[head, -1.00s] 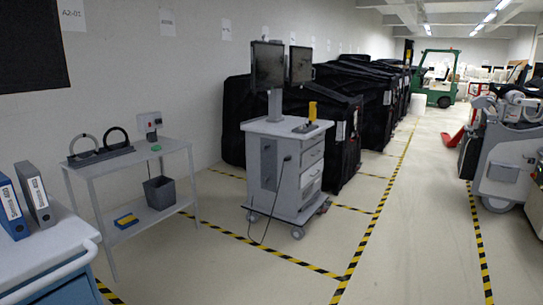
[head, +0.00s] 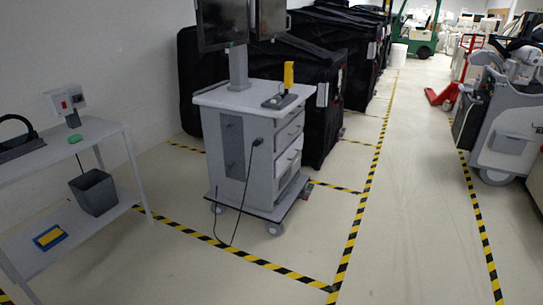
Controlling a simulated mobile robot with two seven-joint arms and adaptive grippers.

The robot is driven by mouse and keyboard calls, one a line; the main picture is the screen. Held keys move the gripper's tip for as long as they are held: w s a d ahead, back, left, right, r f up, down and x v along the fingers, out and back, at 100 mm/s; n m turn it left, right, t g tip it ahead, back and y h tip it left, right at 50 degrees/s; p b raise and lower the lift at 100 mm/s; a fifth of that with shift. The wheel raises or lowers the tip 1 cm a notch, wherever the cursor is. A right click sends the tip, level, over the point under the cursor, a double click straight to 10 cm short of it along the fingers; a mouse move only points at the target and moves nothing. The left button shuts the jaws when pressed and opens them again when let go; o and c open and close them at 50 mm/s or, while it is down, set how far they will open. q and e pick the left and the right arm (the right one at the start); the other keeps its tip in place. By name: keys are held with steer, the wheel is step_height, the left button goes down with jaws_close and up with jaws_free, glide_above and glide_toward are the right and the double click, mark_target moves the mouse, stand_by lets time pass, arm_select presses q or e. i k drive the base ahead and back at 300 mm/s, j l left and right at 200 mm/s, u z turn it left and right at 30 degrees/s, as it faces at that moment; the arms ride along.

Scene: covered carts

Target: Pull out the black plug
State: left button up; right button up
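The black plug (head: 257,142) is on the side of the grey and white cart (head: 231,163), near its front corner. A thin black cable (head: 241,200) hangs from it to the floor and loops at the cart's base. At this size I cannot tell how deep the plug sits. Neither of my grippers shows in the head view, and nothing touches the plug.
A grey shelf table (head: 108,127) with a bin (head: 94,192) stands at the left. Covered black carts (head: 325,151) stand behind. A grey machine (head: 505,130) is at the right. The floor (head: 413,190) between is clear.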

mark_target(256, 143)
steer(key=i+u, duration=0.2)
steer(key=i, duration=0.45)
steer(key=i+j, duration=0.4)
steer(key=i, duration=0.15)
steer(key=i+j, duration=0.45)
steer(key=i, duration=0.15)
steer(key=i+j, duration=0.4)
steer(key=i, duration=0.15)
steer(key=i+j, duration=0.45)
steer(key=i, duration=0.15)
steer(key=k+u, duration=0.05)
